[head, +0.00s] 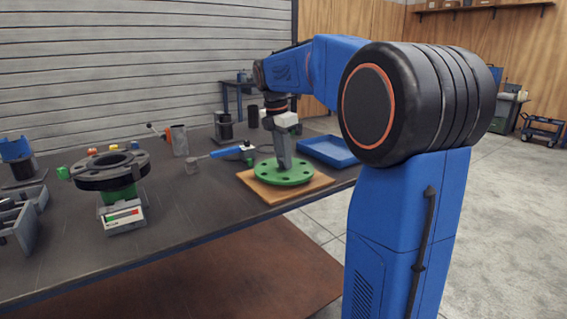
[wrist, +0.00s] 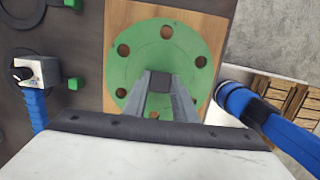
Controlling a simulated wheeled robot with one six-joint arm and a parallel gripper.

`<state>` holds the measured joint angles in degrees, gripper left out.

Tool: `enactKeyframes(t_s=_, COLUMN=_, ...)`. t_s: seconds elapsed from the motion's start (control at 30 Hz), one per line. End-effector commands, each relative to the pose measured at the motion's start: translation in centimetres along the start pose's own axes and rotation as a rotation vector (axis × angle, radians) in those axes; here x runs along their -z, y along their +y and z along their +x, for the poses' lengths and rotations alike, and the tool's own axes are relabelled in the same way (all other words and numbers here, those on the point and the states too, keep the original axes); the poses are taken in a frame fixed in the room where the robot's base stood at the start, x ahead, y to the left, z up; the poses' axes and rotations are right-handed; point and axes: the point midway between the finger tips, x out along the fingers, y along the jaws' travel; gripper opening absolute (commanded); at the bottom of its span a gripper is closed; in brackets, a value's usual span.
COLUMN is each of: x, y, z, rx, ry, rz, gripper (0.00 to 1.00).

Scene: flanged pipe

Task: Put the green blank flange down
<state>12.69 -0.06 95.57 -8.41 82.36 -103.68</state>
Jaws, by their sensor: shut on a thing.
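The green blank flange (head: 284,173) is a round disc with several bolt holes. It lies flat on or just above a wooden board (head: 259,188) on the dark bench; I cannot tell if it touches. In the wrist view the flange (wrist: 134,53) fills the middle, over the wooden board (wrist: 118,18). My gripper (head: 283,163) points down at the flange's centre. In the wrist view my gripper (wrist: 160,82) is shut on the small dark square knob at the middle of the flange.
A black pipe flange (head: 110,170) stands on a green support at the left of the bench. A blue tray (head: 328,151) lies right behind the board. A blue-handled tool (head: 222,153) lies left of the board. A grey bin (head: 22,215) stands at the far left.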

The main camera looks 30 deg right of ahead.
Motion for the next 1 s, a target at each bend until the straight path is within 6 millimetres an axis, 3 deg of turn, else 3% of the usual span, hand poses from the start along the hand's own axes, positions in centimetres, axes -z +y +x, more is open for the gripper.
enactKeyframes(t_s=0.13, x=0.2, y=0.0, z=1.4, rx=-0.001, ry=0.000, rz=0.000, gripper=0.00)
enactKeyframes(t_s=0.53, x=0.3, y=0.0, z=1.8, rx=-0.001, ry=0.000, rz=0.000, gripper=0.00)
enactKeyframes(t_s=0.57, x=0.3, y=0.0, z=1.9, rx=0.001, ry=0.000, rz=0.000, gripper=0.29)
enactKeyframes(t_s=0.63, x=0.3, y=0.0, z=1.9, rx=0.000, ry=0.000, rz=0.000, gripper=0.43)
enactKeyframes(t_s=1.0, x=0.2, y=0.0, z=1.5, rx=-0.001, ry=0.000, rz=0.000, gripper=0.43)
